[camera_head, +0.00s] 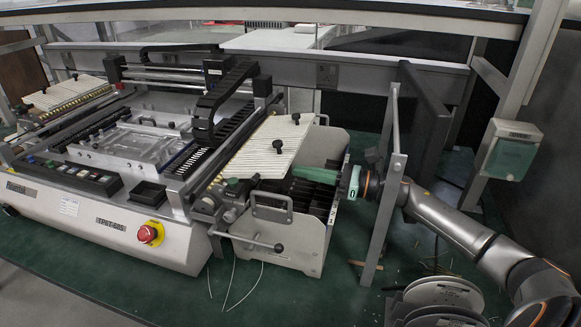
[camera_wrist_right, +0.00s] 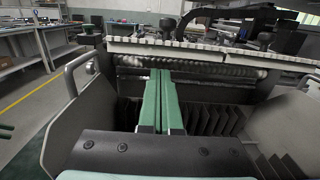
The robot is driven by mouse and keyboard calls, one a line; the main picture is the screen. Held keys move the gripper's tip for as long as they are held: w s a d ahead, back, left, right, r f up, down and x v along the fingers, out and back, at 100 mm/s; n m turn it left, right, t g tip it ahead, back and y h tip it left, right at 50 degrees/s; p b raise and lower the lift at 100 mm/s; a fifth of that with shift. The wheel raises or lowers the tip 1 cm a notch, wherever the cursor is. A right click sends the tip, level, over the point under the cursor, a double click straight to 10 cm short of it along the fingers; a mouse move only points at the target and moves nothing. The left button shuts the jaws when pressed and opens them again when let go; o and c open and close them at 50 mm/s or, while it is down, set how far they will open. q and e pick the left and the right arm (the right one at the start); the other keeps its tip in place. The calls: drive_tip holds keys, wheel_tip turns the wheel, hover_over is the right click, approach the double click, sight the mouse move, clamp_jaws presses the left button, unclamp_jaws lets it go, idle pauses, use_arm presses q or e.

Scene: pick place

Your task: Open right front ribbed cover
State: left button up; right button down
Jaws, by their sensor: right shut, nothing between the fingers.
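The ribbed cover (camera_head: 262,150) is a cream slatted panel with black knobs on the right end of the machine. It lies tilted over the feeder bay. In the right wrist view its pale front edge (camera_wrist_right: 205,50) runs across the top, beyond and above the fingertips. My right gripper (camera_head: 298,172) reaches in from the right with green fingers, just right of the cover's lower part. In the wrist view the fingers (camera_wrist_right: 160,74) are together, with nothing between them. They point towards a metal roller below the cover's edge. Contact with the cover cannot be told. My left gripper is not in view.
Black ribbed slots (camera_head: 318,196) lie below my fingers, between metal side plates with handles (camera_head: 271,207). A grey upright post (camera_head: 385,200) stands close to my right wrist. Reels (camera_head: 440,300) lie at the lower right. A red emergency button (camera_head: 150,233) is on the machine's front.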

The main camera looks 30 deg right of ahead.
sight(294, 155)
drive_tip(key=shift+x, duration=1.8)
drive_tip(key=shift+r, duration=0.15)
drive_tip(key=shift+r, duration=0.45)
drive_tip(key=shift+w+a+r, duration=0.15)
drive_tip(key=shift+r, duration=1.25)
drive_tip(key=shift+w+a+r+p, duration=0.1)
drive_tip(key=shift+w+a+r, duration=0.1)
drive_tip(key=shift+r, duration=0.35)
drive_tip(key=shift+w+a+r+p, duration=0.1)
drive_tip(key=shift+w+r, duration=0.1)
drive_tip(key=shift+r, duration=0.35)
drive_tip(key=shift+w+a+r+p, duration=0.1)
drive_tip(key=shift+w+a+r, duration=0.05)
drive_tip(key=shift+r, duration=0.4)
